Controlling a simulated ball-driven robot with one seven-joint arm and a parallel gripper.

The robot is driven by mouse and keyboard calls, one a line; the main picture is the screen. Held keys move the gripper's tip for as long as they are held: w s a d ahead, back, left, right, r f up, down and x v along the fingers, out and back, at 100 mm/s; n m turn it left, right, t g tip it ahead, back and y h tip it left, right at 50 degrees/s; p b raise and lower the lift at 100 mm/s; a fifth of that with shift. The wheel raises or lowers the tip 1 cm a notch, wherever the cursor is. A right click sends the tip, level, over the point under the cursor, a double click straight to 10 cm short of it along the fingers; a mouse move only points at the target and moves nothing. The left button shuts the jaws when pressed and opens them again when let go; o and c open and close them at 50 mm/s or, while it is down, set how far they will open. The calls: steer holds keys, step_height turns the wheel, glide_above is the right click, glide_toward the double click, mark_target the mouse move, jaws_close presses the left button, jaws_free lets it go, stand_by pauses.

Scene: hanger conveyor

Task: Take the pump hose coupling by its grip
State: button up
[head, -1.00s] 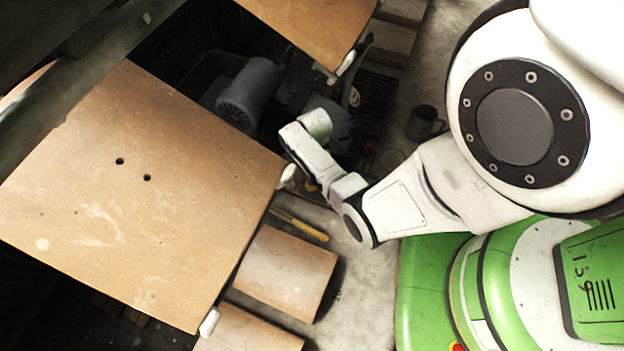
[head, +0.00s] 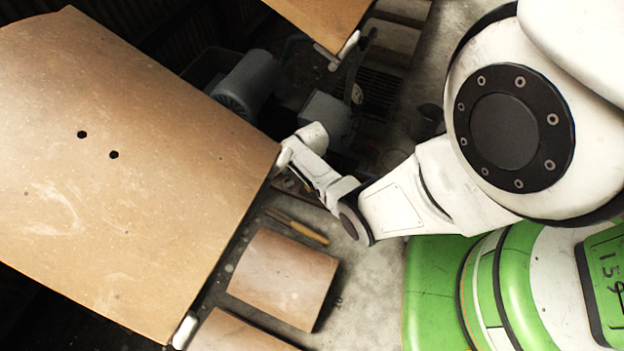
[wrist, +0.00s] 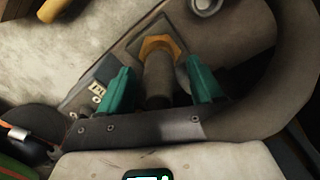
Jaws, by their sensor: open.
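The pump hose coupling shows in the wrist view as a grey-brown cylindrical grip (wrist: 158,78) with an orange hex collar (wrist: 160,46) at its far end. My gripper (wrist: 159,68) is open, with one teal finger on each side of the grip. Gaps show between the fingers and the grip, the right gap being the wider near the tips. A thick dark hose (wrist: 272,85) curves around the right and across the near side; its join to the grip is hidden. In the head view the arm's end is beside the large board's edge, and neither fingers nor coupling can be made out.
A large tan board (head: 130,190) with two dark holes fills the left of the head view. Another board (head: 322,18) is at the top. Smaller brown panels (head: 282,278) lie below. A grey motor (head: 246,84) stands behind. A yellow-handled tool (head: 305,232) lies near the arm.

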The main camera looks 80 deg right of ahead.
steer(key=shift+c, duration=0.2)
steer(key=c, duration=1)
steer(key=shift+r, duration=0.1)
steer(key=shift+r+p, duration=0.4)
steer(key=shift+r, duration=0.1)
step_height(320, 180, up, 2)
steer(key=shift+r+p, duration=0.25)
steer(key=shift+p, duration=0.55)
steer(key=s+a+r+p, duration=0.2)
steer(key=a+r+p, duration=0.1)
steer(key=a, duration=0.1)
steer(key=s+a+r+p, duration=0.3)
steer(key=a, duration=0.1)
steer(key=s+a+r+p, duration=0.2)
steer(key=a+r+p, duration=0.1)
steer(key=a, duration=0.1)
steer(key=shift+s+r, duration=0.15)
steer(key=shift+r, duration=0.05)
